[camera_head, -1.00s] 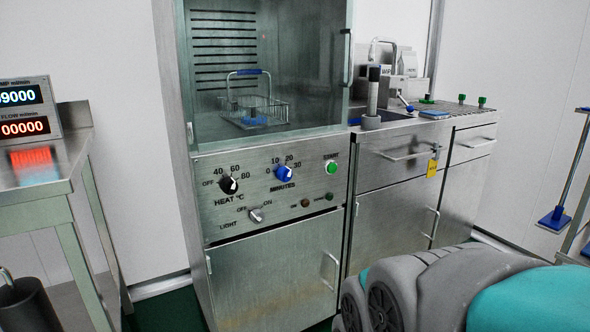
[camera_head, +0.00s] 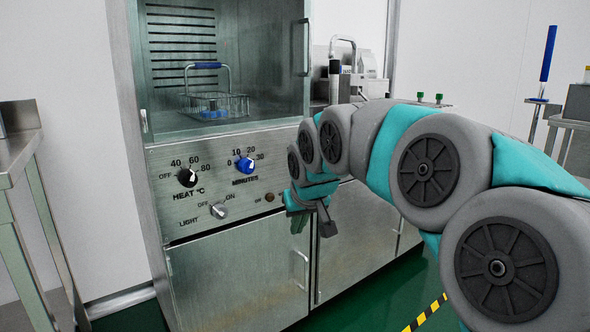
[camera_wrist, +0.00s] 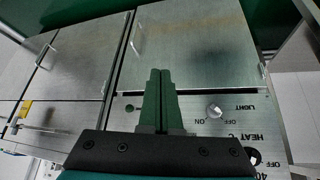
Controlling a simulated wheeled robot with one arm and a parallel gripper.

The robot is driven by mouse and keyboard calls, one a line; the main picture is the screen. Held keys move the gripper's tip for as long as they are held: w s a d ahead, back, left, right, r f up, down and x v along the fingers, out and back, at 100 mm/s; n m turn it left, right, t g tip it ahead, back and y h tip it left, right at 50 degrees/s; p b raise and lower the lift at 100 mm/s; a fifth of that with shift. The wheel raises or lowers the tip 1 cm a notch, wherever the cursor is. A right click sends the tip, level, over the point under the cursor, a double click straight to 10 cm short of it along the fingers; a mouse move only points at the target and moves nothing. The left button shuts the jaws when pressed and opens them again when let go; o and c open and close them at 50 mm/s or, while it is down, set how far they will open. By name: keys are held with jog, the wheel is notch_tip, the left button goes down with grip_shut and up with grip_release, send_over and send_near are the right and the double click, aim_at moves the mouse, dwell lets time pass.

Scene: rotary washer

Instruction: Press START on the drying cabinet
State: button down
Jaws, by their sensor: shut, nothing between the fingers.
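The drying cabinet (camera_head: 165,223) is a steel unit with a glass-fronted upper chamber and a control panel. The START button is hidden behind my arm in the head view, and I cannot make it out in the wrist view. My gripper (camera_head: 300,222) is shut and empty at the right end of the panel, pointing downward, in front of the lower part. In the wrist view, which is upside down, my gripper (camera_wrist: 160,75) covers part of the panel. I cannot tell whether it touches the cabinet.
The panel carries the HEAT knob (camera_head: 187,178), the blue MINUTES knob (camera_head: 245,165) and the LIGHT knob (camera_head: 219,210). A wire basket (camera_head: 238,104) stands inside the chamber. A steel table (camera_head: 22,160) is at left. Green floor is open in front.

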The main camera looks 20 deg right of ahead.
jog(key=w+d+r+m+t+h+b, duration=0.1)
jog(key=w+d+r+t, duration=0.1)
jog(key=w+d, duration=0.4)
jog(key=w+d+r+m+t+h+b, duration=0.1)
jog(key=w+d+r+t+b, duration=0.1)
jog(key=w+d+r, duration=0.3)
jog(key=shift+w+d, duration=0.7)
jog(key=shift+w, duration=0.5)
jog(key=w+a+p, duration=0.2)
jog(key=w+p, duration=0.2)
jog(key=w, duration=0.4)
jog(key=shift+w+a, duration=0.15)
jog(key=shift+a, duration=0.25)
jog(key=shift+w, duration=0.15)
dwell(0.4)
jog(key=shift+w+a, duration=0.1)
jog(key=shift+w, duration=0.15)
